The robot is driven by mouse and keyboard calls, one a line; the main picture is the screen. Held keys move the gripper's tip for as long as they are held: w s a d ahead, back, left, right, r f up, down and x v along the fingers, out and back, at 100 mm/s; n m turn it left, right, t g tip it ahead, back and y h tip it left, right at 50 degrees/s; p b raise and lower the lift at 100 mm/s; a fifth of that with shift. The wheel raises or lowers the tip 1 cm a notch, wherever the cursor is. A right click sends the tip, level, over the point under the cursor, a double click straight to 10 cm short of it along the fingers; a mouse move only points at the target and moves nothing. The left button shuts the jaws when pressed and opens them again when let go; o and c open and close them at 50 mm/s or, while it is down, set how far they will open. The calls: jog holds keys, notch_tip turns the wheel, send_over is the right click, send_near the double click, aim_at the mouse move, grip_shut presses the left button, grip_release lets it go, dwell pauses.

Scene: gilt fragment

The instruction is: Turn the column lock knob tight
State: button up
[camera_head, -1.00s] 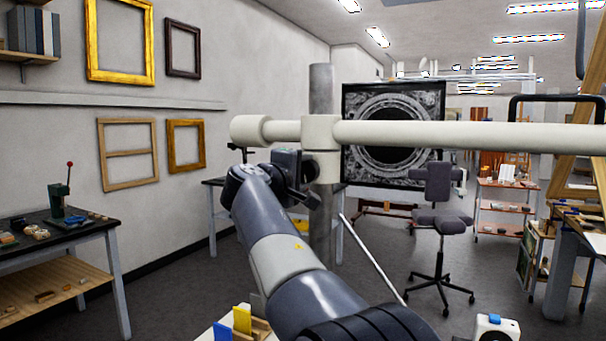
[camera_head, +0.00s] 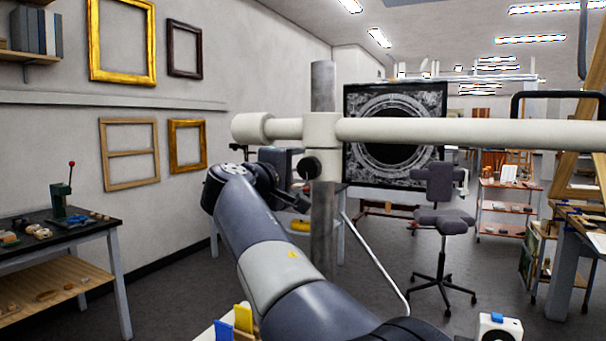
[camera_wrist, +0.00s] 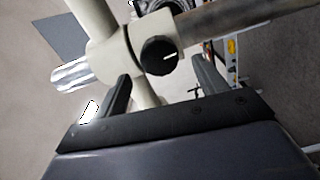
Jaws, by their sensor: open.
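The column lock knob (camera_head: 312,168) is a round black knob on the front of the cream clamp block (camera_head: 322,133), where the horizontal cream arm crosses the grey steel column (camera_head: 323,225). In the wrist view the knob (camera_wrist: 158,56) shows face-on with a white mark on its right half. My gripper (camera_head: 300,190) is below and left of the knob in the head view, partly hidden by my own wrist. In the wrist view my gripper (camera_wrist: 165,75) is open, its fingers apart on either side of the knob. The knob appears ahead of the fingers, and no contact is visible.
The cream horizontal arm (camera_head: 460,133) runs right across the view. A pale slanting rod (camera_head: 375,255) passes right of the column. A workbench (camera_head: 60,235) stands at left, and a grey chair (camera_head: 440,210) stands on open floor at right.

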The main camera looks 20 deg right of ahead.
aim_at(305, 169)
jog(key=v, duration=0.6)
jog(key=shift+b, duration=0.3)
jog(key=p+x, duration=0.2)
jog(key=x, duration=0.8)
jog(key=shift+w+d, duration=0.25)
jog(key=shift+d, duration=0.05)
jog(key=shift+a, duration=0.1)
jog(key=shift+s, duration=0.1)
